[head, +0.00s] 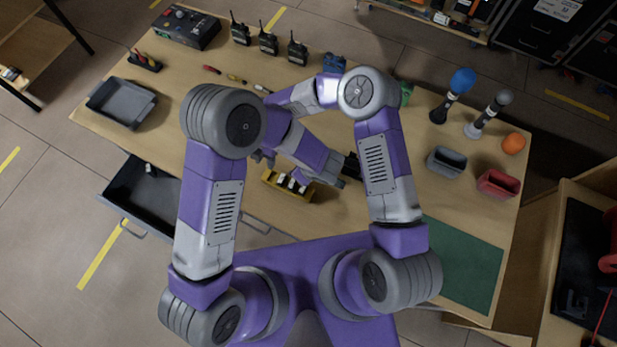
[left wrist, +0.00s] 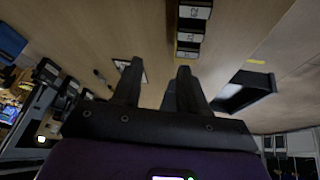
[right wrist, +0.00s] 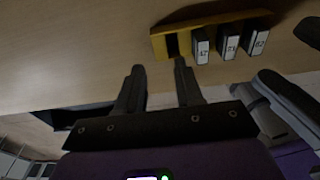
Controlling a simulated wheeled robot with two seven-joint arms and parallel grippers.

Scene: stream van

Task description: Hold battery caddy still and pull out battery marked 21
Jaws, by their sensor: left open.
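The yellow battery caddy (right wrist: 207,22) is on the table, with an empty slot at its left end in the right wrist view. Beside that slot stand the battery marked 47 (right wrist: 201,47), the battery marked 21 (right wrist: 230,47) and one that seems marked 82 (right wrist: 257,44). My right gripper (right wrist: 159,66) is open and empty, beside the caddy's empty-slot end. My left gripper (left wrist: 160,66) is open and empty, with the caddy's batteries (left wrist: 188,37) above its fingers in the left wrist view. In the head view the caddy (head: 268,180) is partly covered by my left arm.
A grey tray (head: 122,112) and an open drawer (head: 150,207) lie left. Radios (head: 268,43) and screwdrivers stand or lie behind. Microphones (head: 488,115), a grey bin (head: 446,161) and a red bin (head: 498,184) are right. My forearms cross close together above the table.

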